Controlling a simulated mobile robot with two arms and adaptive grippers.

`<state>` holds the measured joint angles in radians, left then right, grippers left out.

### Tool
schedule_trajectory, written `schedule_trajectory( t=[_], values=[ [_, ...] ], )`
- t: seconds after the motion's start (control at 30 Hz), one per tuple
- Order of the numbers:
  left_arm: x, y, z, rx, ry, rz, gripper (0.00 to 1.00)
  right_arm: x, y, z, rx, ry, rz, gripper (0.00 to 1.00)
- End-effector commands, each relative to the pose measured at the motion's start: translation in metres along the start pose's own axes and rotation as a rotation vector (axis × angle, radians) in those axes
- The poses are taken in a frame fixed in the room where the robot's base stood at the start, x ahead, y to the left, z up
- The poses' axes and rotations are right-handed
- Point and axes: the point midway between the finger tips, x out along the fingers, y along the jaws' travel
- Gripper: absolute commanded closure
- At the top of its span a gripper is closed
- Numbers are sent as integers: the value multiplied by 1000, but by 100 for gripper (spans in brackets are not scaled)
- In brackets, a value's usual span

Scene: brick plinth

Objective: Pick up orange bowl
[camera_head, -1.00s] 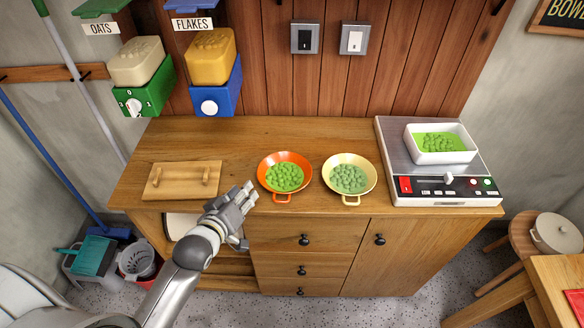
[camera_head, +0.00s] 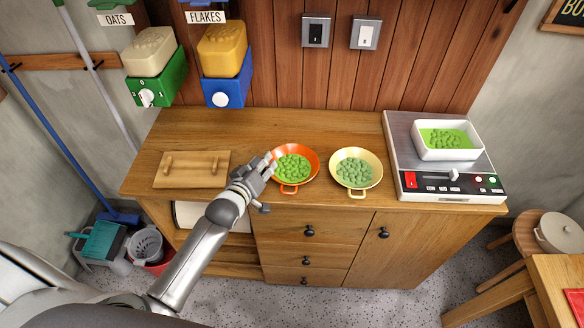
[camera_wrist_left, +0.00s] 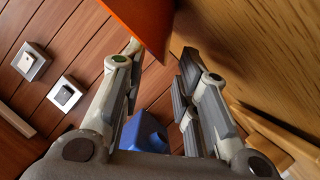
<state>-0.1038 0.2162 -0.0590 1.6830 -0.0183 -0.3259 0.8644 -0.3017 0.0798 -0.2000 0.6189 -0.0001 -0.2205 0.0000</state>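The orange bowl (camera_head: 310,171) holds green balls and sits on the wooden counter, with its small loop handle facing the front. My left gripper (camera_head: 268,164) is at the bowl's left rim and overlaps it in the head view. In the left wrist view the gripper (camera_wrist_left: 160,62) is open, its fingers apart. The orange bowl's side (camera_wrist_left: 143,22) shows close by at the top, near the tip of the left-hand finger. I cannot tell whether they touch. My right gripper is not in view.
A yellow bowl (camera_head: 374,170) with green balls stands just right. A scale (camera_head: 397,135) with a white dish (camera_head: 480,154) is further right. A wooden board with handles (camera_head: 160,180) lies left. Green (camera_head: 172,80) and blue (camera_head: 238,88) dispensers hang behind.

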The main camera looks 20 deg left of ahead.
Motion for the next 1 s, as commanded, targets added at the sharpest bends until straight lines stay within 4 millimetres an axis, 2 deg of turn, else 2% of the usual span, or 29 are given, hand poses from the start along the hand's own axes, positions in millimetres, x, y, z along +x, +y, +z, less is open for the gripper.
schedule_trajectory(
  t=[0.2,0.53,0.57,0.77,1.0],
  values=[
    [22,0,0,0,-1,0,71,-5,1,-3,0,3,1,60],
    [26,0,1,0,-1,0,71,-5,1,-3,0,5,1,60],
    [26,0,1,0,-1,0,72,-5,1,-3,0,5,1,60],
    [26,0,1,1,-1,0,98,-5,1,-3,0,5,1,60],
    [26,-1,1,1,-2,-1,100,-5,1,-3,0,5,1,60]
  ],
)
